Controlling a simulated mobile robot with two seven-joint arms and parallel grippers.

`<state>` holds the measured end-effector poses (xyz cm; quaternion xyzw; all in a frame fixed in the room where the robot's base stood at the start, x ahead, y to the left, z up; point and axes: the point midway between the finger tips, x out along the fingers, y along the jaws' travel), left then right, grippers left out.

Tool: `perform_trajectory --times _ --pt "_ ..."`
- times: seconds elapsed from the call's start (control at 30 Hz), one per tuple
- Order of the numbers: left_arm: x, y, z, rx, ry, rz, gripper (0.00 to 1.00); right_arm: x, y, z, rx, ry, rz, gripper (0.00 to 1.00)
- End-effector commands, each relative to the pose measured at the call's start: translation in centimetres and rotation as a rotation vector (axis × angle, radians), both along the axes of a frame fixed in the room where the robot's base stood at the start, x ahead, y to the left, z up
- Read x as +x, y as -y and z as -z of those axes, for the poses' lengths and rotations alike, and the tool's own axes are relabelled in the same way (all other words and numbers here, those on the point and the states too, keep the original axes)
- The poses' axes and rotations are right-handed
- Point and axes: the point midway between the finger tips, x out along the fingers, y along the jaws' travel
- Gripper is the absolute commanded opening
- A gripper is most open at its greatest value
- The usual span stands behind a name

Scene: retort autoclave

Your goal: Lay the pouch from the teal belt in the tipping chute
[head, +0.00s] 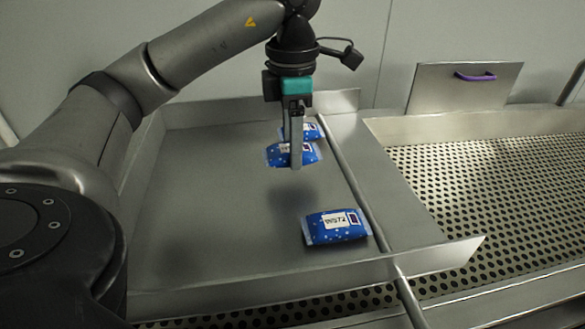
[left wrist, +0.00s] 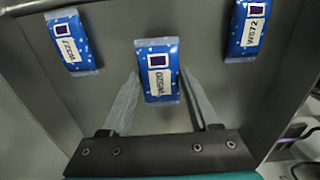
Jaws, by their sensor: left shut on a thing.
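My left gripper (head: 294,160) points down over the metal tipping chute (head: 195,200), its fingers on either side of a blue pouch (head: 279,155) with a white label. It is shut on this pouch, which also shows between the fingers in the left wrist view (left wrist: 158,88). The pouch looks roughly level; a shadow on the chute floor suggests it hangs above it. Two similar pouches lie in the chute: one (head: 314,131) behind, partly hidden by the gripper, and one (head: 337,226) nearer the front right. The teal belt and my right gripper are not in view.
The chute has raised walls at the back and front (head: 270,275). A metal rod (head: 350,180) runs along its right side. A perforated metal bed (head: 480,190) lies to the right, with a purple-handled panel (head: 430,88) behind it. The chute floor's left part is bare.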

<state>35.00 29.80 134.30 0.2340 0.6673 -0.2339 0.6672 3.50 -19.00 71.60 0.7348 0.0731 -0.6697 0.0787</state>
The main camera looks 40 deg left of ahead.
Motion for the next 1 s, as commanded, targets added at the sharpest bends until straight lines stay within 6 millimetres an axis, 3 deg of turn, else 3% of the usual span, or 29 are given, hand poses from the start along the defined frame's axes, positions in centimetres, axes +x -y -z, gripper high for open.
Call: perform_trajectory --times 0.17,0.43,0.77,0.8,1.0 --pt "0.0 0.0 0.8 -0.001 0.000 0.001 0.06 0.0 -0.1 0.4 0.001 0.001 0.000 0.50" --pt "0.0 0.0 3.9 0.001 -0.001 -0.001 0.06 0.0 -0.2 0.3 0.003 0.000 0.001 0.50" --pt "0.0 0.0 4.3 -0.001 0.001 0.000 0.06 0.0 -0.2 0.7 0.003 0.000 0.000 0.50" --pt "0.0 0.0 4.3 -0.001 0.001 0.000 0.64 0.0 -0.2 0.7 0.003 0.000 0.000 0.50" --pt "0.0 0.0 4.2 -0.001 0.001 0.000 0.86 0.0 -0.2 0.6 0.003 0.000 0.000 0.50"
